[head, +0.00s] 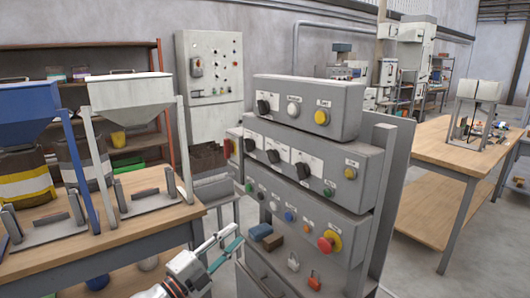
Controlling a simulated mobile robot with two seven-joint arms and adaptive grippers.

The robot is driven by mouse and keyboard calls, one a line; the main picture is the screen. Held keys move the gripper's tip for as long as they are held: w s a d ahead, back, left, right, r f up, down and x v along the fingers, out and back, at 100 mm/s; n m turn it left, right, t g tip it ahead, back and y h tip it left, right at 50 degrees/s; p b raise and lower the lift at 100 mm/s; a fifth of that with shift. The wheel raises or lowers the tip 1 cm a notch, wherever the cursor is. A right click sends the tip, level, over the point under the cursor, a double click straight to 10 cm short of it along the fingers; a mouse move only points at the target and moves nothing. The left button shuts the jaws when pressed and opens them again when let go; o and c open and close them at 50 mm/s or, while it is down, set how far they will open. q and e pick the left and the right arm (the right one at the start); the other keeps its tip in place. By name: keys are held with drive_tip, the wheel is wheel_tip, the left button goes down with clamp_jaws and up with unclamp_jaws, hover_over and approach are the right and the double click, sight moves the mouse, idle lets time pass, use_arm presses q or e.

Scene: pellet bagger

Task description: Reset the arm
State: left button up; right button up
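My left gripper (235,235) comes up from the bottom of the head view, in front of the lower left side of the grey control console (312,165). Its two slim fingers, one pale and one teal, point up and to the right with a gap between them. Nothing shows between the fingers. It appears apart from the console, though its exact distance is hard to judge. My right gripper is not in view.
The console carries buttons, a red emergency stop (329,242), a blue block (261,231) and a white padlock (293,262). Blue (27,100) and white (128,92) hoppers stand on a wooden table at left. Another wooden table (455,150) stands at right.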

use_arm(q)
drive_tip(key=s+a+f+n+y, duration=0.35)
drive_tip(key=s+f+n, duration=0.25)
drive_tip(key=f, duration=0.4)
drive_tip(key=s+a+f+n+y, duration=0.35)
drive_tip(key=s+f+n, duration=0.35)
drive_tip(key=f, duration=0.3)
drive_tip(key=s+a+f+n+g+y, duration=0.1)
drive_tip(key=s+a+f+n+g, duration=0.1)
drive_tip(key=s+f, duration=0.4)
drive_tip(key=s+a+f+n+g+y, duration=0.2)
drive_tip(key=s+f, duration=0.5)
drive_tip(key=s, duration=0.5)
drive_tip(key=shift+n+g+y, duration=0.3)
drive_tip(key=shift+n, duration=0.6)
